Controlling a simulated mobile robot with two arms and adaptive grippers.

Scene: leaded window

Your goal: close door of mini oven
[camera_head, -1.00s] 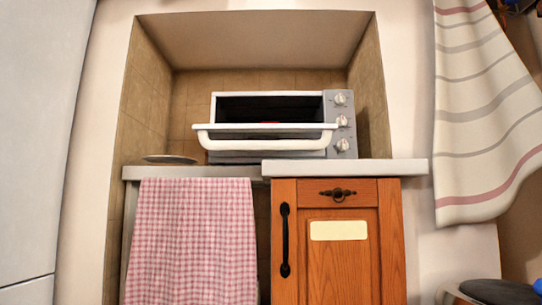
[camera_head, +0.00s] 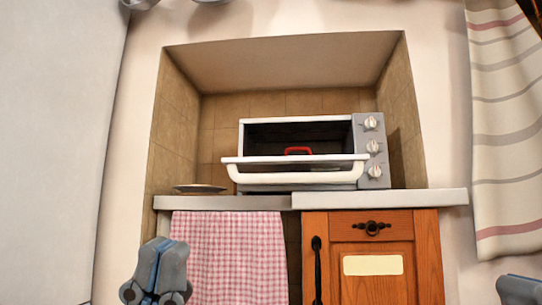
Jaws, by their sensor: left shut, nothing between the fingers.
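The mini oven (camera_head: 363,178) stands on the counter in a tiled niche, with a grey knob panel on its right side. Its door (camera_head: 330,159) is hinged down and open, with the white handle (camera_head: 298,176) facing me. A red object (camera_head: 298,150) shows inside the dark cavity. My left gripper (camera_head: 165,248) is at the lower left, in front of the checked cloth's left edge, apart from the oven. Its fingers are together and empty. Part of my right gripper (camera_head: 518,290) shows at the lower right edge, too cut off to tell its state.
The counter (camera_head: 380,198) runs under the oven, with a plate (camera_head: 200,189) to its left. A pink checked cloth (camera_head: 230,255) hangs below, beside a wooden cabinet (camera_head: 425,255). A striped curtain (camera_head: 505,130) hangs at the right. Niche walls bound the oven on both sides.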

